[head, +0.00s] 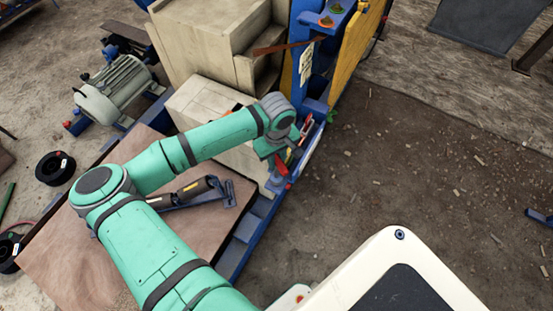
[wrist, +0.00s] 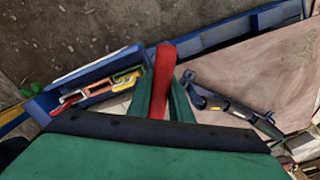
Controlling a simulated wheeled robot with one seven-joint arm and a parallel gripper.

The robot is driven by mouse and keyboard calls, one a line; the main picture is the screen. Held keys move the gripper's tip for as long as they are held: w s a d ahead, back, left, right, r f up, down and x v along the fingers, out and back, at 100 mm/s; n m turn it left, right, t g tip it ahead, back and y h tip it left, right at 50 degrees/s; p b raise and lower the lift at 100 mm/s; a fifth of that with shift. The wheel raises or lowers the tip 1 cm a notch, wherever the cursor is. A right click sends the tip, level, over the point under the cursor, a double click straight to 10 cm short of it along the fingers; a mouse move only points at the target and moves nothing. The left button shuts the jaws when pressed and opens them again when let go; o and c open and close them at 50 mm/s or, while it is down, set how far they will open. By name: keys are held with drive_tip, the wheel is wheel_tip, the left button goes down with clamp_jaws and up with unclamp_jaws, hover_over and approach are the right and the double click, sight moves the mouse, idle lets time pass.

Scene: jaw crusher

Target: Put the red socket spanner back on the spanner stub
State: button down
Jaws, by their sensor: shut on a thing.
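The red socket spanner (wrist: 164,66) stands between the two green fingers of my gripper (wrist: 162,92) in the wrist view. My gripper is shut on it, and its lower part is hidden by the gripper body. In the head view my gripper (head: 275,152) is beside the blue frame of the crusher, with the red spanner (head: 282,166) showing at its fingers. I cannot make out the spanner stub in either view.
A blue-edged holder with red, orange and yellow pieces (wrist: 112,82) lies left of the spanner in the wrist view. A brown board (head: 110,245) with a dark cylinder part (head: 195,190) lies left of the blue frame (head: 240,240). Bare ground (head: 420,150) is open to the right.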

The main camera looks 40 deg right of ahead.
drive_tip(key=shift+f, duration=1.35)
idle(0.3)
drive_tip(key=c, duration=1.5)
unclamp_jaws()
drive_tip(key=shift+c, duration=0.2)
drive_tip(key=shift+r, duration=0.1)
wheel_tip(320, 180, up, 11)
drive_tip(key=shift+f, duration=0.2)
drive_tip(key=shift+s, duration=0.1)
